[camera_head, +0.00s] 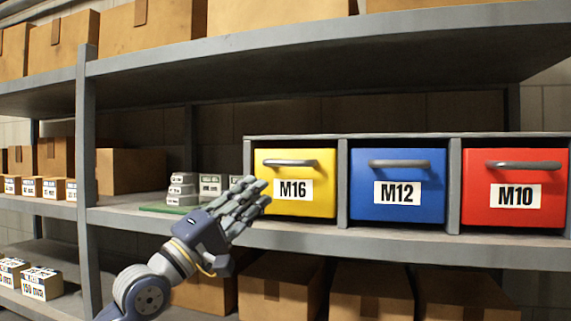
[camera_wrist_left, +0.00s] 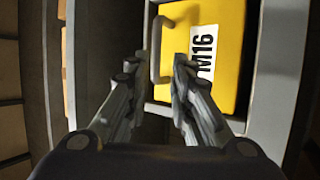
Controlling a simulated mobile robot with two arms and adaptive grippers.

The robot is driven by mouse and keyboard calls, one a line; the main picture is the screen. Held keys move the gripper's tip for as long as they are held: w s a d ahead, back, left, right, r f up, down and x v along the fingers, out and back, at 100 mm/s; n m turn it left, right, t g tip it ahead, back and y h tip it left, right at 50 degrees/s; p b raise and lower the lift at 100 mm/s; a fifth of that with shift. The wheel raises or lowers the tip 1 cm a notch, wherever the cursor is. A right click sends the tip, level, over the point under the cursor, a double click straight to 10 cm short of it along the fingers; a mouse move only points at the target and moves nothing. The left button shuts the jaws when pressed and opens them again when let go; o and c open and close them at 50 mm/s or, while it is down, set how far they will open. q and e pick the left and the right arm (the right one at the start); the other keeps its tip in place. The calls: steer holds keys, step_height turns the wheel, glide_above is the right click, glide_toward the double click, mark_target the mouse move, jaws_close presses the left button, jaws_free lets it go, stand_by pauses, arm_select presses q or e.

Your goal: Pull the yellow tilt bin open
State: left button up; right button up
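The yellow tilt bin (camera_head: 312,203) is labelled M16 and sits shut in the left bay of a grey rack, with a grey bar handle (camera_head: 291,162) near its top. The bin also shows in the left wrist view (camera_wrist_left: 225,35), with its handle upright there (camera_wrist_left: 155,48). My left gripper (camera_head: 253,193) is at the bin's left edge, lower than the handle. In the left wrist view my left gripper (camera_wrist_left: 155,68) has its fingers apart, with the handle ahead in the gap between them. I cannot tell whether it touches the bin. My right gripper is not in view.
A blue M12 bin (camera_head: 397,205) and a red M10 bin (camera_head: 514,207) stand to the right in the same rack. Small grey boxes (camera_head: 182,188) stand left of my gripper. A shelf (camera_head: 330,55) runs above and cardboard boxes (camera_head: 282,284) sit below.

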mark_target(286, 163)
arm_select(q)
steer(key=shift+h, duration=0.3)
steer(key=p+x, duration=0.4)
steer(key=x, duration=0.6)
steer(key=shift+s+a+r, duration=0.1)
steer(key=shift+s+r, duration=0.05)
steer(key=shift+r, duration=0.05)
steer(key=shift+w+d+r, duration=0.2)
steer(key=shift+w+d, duration=0.1)
steer(key=shift+w, duration=0.1)
jaws_close()
